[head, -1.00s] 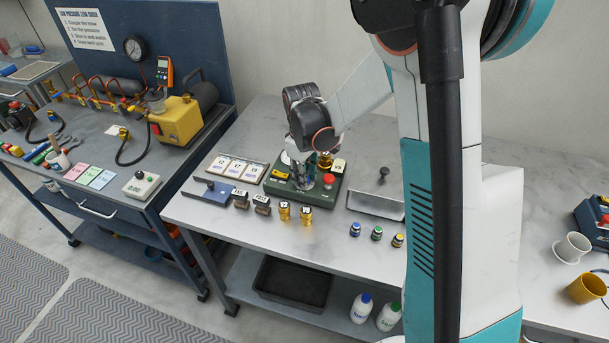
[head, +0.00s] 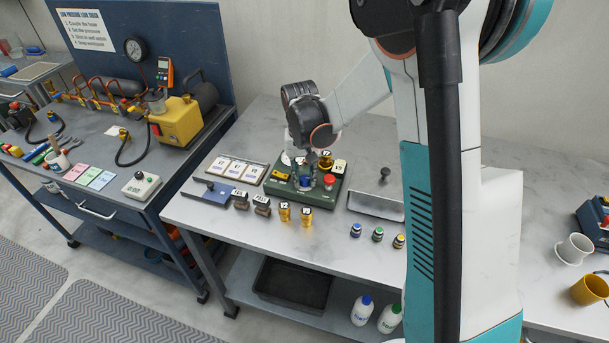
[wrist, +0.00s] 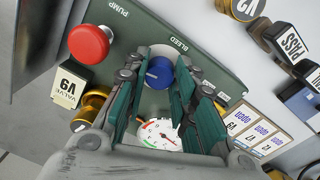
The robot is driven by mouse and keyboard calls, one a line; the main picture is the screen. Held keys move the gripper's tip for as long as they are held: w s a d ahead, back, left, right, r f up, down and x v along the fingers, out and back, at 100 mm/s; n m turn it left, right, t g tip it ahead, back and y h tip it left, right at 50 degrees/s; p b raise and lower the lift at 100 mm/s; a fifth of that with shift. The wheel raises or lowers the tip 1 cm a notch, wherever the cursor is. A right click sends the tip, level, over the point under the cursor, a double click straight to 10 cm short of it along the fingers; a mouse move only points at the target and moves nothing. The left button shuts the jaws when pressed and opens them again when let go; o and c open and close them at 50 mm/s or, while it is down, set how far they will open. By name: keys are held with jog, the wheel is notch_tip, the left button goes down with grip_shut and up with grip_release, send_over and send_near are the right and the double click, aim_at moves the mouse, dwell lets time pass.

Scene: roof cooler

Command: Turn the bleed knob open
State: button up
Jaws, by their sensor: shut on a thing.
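The blue bleed knob (wrist: 160,73) sits on the green panel (wrist: 215,65) beside the word BLEED. It also shows small in the head view (head: 305,181). My gripper (wrist: 161,77) points down at the panel with one green-padded finger on each side of the knob, shut on it. In the head view my gripper (head: 308,170) is over the green box. The knob's turn angle cannot be told. A white dial gauge (wrist: 160,133) with a red needle shows between the fingers, partly hidden by them.
A red pump button (wrist: 88,43) and a brass valve (wrist: 90,106) with a V9 tag are close beside the fingers. Brass fittings (head: 285,211) and stamps (head: 241,199) stand in front of the box. A grey tray (head: 375,205) lies to its right.

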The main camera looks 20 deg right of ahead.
aim_at(303, 178)
jog(key=shift+m, duration=0.6)
jog(key=o, duration=1.1)
jog(key=shift+r, duration=0.1)
jog(key=r, duration=1.1)
jog(key=shift+w+a+r, duration=0.1)
jog(key=shift+a+r, duration=0.15)
jog(key=shift+r, duration=0.15)
